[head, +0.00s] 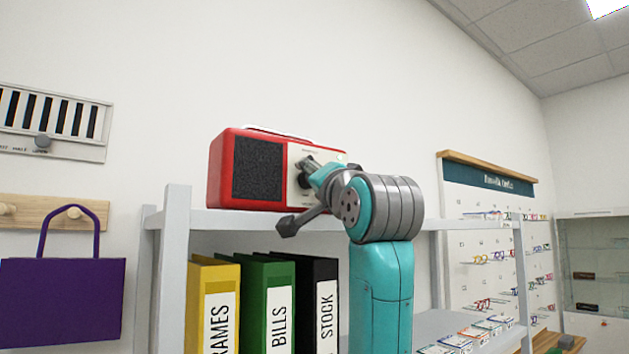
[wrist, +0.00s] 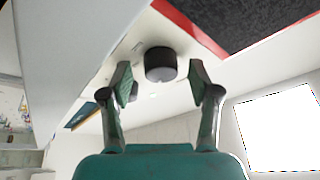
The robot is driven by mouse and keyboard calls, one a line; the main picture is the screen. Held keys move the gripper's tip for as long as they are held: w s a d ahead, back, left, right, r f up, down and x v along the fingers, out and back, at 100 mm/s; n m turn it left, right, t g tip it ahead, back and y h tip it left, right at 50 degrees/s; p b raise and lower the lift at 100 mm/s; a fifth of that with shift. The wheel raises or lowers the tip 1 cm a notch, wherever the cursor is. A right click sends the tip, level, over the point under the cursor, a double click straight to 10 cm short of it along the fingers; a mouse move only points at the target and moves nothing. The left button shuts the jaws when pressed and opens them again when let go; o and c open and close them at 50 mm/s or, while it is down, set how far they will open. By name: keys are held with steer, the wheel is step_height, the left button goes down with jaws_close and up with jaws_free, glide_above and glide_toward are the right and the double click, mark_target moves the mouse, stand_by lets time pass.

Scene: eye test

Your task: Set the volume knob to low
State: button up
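A red radio (head: 219,168) with a black speaker grille and a cream front panel stands on top of a grey shelf. Its volume knob (wrist: 160,64) is a dark round knob on the pale panel in the wrist view. In the head view the knob area is mostly hidden by my arm and gripper (head: 312,173). In the wrist view my gripper (wrist: 163,84) is open, with one finger on each side of the knob and a visible gap on both sides. No pointer or level mark on the knob can be read.
The grey shelf (head: 178,240) holds yellow (head: 205,285), green (head: 258,290) and black (head: 312,275) binders below the radio. A purple bag (head: 62,300) hangs at left under a wall unit (head: 90,150). An eyewear display (head: 490,215) stands at right. The wall above the radio is bare.

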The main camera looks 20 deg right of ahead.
steer(key=shift+s, duration=0.15)
steer(key=v, duration=1.1)
steer(key=shift+s, duration=0.4)
steer(key=shift+f, duration=0.15)
